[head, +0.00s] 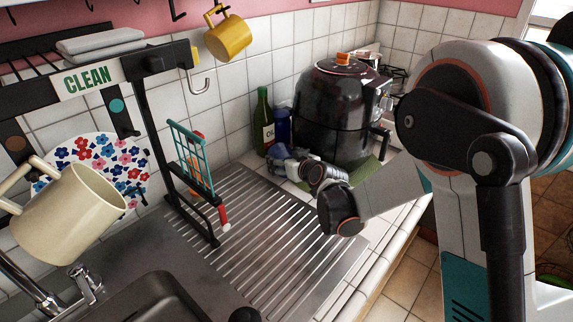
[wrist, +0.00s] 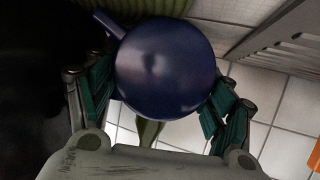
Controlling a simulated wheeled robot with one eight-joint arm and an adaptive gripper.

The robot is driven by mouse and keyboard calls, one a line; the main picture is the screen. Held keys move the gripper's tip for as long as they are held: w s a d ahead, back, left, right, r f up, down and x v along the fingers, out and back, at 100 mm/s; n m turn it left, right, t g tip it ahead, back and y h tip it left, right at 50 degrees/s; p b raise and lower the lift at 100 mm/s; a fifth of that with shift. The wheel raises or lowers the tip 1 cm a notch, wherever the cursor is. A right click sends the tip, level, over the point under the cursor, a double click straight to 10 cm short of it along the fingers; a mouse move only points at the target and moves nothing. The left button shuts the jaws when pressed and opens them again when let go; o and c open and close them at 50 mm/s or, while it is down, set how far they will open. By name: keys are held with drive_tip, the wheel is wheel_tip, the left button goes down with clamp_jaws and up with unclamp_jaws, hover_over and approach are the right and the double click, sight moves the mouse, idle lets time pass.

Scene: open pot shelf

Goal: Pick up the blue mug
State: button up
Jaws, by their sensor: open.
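The blue mug (wrist: 168,65) fills the middle of the wrist view as a dark blue round shape, with its handle pointing to the upper left. In the head view a dark blue shape (head: 283,122), which looks like the mug, stands just right of a green oil bottle, partly hidden. My gripper (wrist: 162,98) is open, with teal-padded fingers on the left and right of the mug. I cannot tell whether the fingers touch it. In the head view my gripper (head: 281,153) is at the back of the counter, in front of the bottle and the blue shape.
A black air fryer (head: 335,115) stands close to my gripper's right. The green bottle (head: 263,125) is close on the left. A black rack with a teal grid (head: 190,157) stands farther left. Yellow (head: 229,38) and cream (head: 68,215) mugs hang nearby. The ribbed drainboard (head: 275,235) is mostly clear.

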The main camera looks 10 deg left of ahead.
drive_tip(key=c, duration=1)
drive_tip(key=shift+s+a+r, duration=0.15)
drive_tip(key=shift+s+r, duration=0.1)
drive_tip(key=shift+r, duration=0.1)
drive_tip(key=s+a+r+p, duration=0.2)
drive_tip(key=s+a+r, duration=0.1)
drive_tip(key=s, duration=0.2)
drive_tip(key=s+a+r+p, duration=0.3)
drive_tip(key=s+r, duration=0.1)
drive_tip(key=s, duration=0.2)
drive_tip(key=shift+s+a+r, duration=0.15)
drive_tip(key=shift+s+a, duration=0.15)
drive_tip(key=shift+a, duration=0.05)
